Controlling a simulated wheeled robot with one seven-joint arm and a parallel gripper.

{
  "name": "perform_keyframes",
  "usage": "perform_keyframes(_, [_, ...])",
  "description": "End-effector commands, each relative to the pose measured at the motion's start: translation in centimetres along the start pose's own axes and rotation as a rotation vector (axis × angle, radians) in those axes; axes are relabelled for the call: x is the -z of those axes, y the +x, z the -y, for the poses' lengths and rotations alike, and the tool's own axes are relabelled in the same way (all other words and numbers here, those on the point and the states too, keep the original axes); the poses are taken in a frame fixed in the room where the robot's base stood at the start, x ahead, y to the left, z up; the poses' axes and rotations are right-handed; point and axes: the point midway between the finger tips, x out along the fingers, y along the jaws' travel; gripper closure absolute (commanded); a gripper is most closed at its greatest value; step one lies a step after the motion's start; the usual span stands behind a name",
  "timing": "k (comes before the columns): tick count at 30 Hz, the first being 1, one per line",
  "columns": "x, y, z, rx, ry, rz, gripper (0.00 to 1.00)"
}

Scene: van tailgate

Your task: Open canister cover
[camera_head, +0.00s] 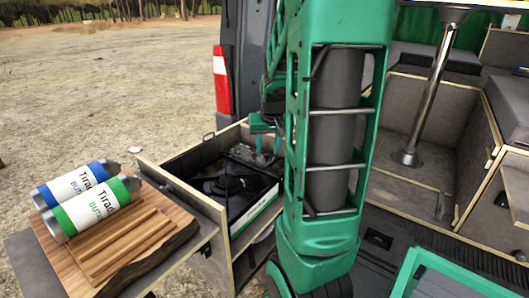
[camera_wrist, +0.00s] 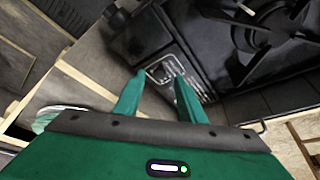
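The black camping stove (camera_head: 225,180) sits in the pull-out wooden drawer, and it also shows in the wrist view (camera_wrist: 230,75). The likely canister cover (camera_wrist: 142,38) is the smooth dark panel at the left end of the stove, beside the burner. It looks closed. A metal-edged latch or label (camera_wrist: 163,69) lies at its near edge. My gripper (camera_wrist: 159,76) is open, its two green fingers apart on either side of that detail. I cannot tell whether they touch it.
Two gas canisters, one blue-banded (camera_head: 75,184) and one green-banded (camera_head: 98,206), lie on a wooden board (camera_head: 150,250) at left. The drawer's wooden walls (camera_head: 187,190) surround the stove. The van's table leg (camera_head: 430,90) stands at right.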

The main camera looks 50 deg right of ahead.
Motion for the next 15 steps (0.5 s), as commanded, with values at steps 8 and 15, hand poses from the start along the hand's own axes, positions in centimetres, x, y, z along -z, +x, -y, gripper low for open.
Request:
perform_keyframes(8, [-0.1, 1.9, 0.0, 0.0, 0.0, 0.001, 0.63])
perform_keyframes(15, [0.0, 2.0, 0.0, 0.0, 0.0, 0.0, 0.63])
